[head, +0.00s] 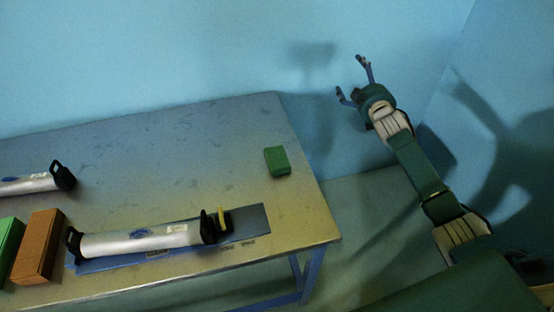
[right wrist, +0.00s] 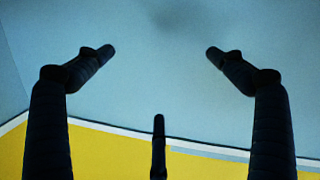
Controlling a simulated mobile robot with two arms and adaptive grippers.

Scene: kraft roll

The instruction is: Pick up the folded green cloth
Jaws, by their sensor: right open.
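The folded green cloth (head: 277,161) is a small green block shape lying flat on the table (head: 240,125), near its right edge. My right gripper (head: 352,78) is raised beyond the table's right edge, up and to the right of the cloth and well apart from it. Its fingers are spread and hold nothing. In the right wrist view, the open fingers (right wrist: 160,50) face a blue wall with a yellow floor strip below, and the cloth is not in that view. My left gripper is in neither view.
A silver roll holder with black ends (head: 148,241) lies on a blue mat (head: 252,222) at the table's front. Another silver roll (head: 30,184) lies at the left edge. A brown box (head: 38,246) and a green box (head: 9,243) stand front left. The table around the cloth is clear.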

